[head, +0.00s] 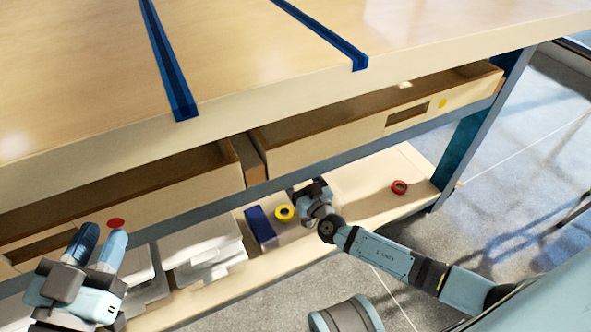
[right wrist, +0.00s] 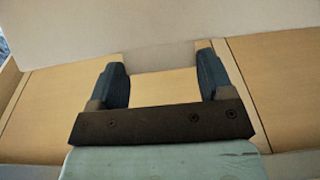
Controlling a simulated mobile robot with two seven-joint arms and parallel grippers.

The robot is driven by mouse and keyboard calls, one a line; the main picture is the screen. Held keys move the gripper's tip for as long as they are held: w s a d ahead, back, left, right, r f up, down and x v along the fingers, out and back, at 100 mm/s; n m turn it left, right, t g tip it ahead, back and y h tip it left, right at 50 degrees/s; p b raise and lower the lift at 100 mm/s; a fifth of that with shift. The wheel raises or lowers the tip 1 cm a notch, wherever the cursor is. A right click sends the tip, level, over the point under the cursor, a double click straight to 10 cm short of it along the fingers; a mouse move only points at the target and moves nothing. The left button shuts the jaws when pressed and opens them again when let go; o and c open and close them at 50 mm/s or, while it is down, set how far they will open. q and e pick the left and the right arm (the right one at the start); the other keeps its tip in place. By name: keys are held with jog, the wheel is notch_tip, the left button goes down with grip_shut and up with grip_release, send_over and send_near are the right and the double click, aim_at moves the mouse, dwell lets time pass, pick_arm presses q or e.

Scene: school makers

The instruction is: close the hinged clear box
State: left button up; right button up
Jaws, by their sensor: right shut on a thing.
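No hinged clear box can be made out in either view. My left gripper (head: 103,238) is at the lower left in the head view. Its two blue fingers point up, with a small gap and nothing seen between them. My right gripper (head: 308,188) is below the front of the right drawer (head: 340,139), above the lower shelf. The right wrist view shows its two dark fingers (right wrist: 163,80) wide apart on either side of a pale wooden part (right wrist: 165,88). Their exact contact with it is hard to see.
The wooden workbench top (head: 250,50) has two blue strips. The left drawer (head: 150,197) and right drawer stand open beneath. The lower shelf (head: 360,180) holds paper stacks (head: 200,245), a blue box (head: 261,226), a yellow roll (head: 285,213) and a red roll (head: 399,187). Carpet is open at right.

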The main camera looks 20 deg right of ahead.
jog(key=s+f, duration=0.2)
jog(key=f, duration=0.1)
jog(key=shift+s+d+f, duration=0.1)
jog(key=shift+s+f, duration=0.1)
jog(key=shift+s, duration=0.15)
jog(key=shift+s+f, duration=0.55)
jog(key=shift+f, duration=0.3)
jog(key=o, duration=1.3)
